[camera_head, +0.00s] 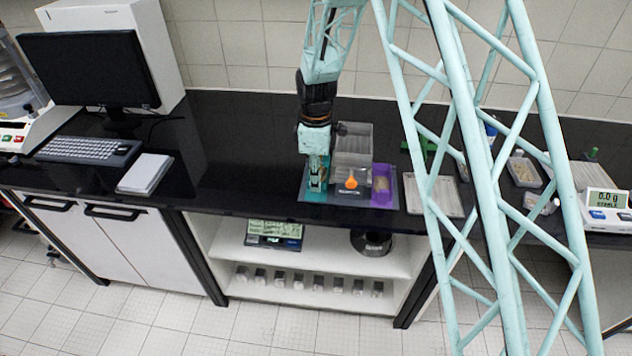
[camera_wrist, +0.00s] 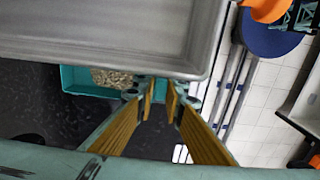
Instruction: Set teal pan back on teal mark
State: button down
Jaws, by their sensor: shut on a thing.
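The teal pan (camera_wrist: 72,78) holds pale grains and shows beyond my fingertips in the wrist view, partly hidden by a large grey tray-like part. My gripper (camera_wrist: 158,88) is shut on the teal pan at its near edge, its yellow-padded fingers close together at the tips. I cannot tell whether the pan touches the mat. The teal mark is not visible.
A grey see-through bin (camera_head: 353,138) stands right beside my gripper, with an orange item (camera_head: 351,181) in front.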

jog(key=shift+f, duration=0.25)
jog(key=c, duration=2.7)
grip_release()
jog(key=shift+r, duration=0.1)
jog(key=shift+r+p, duration=0.4)
jog(key=shift+r, duration=0.2)
notch_tip(320, 180, up, 12)
jog(key=shift+f, duration=0.1)
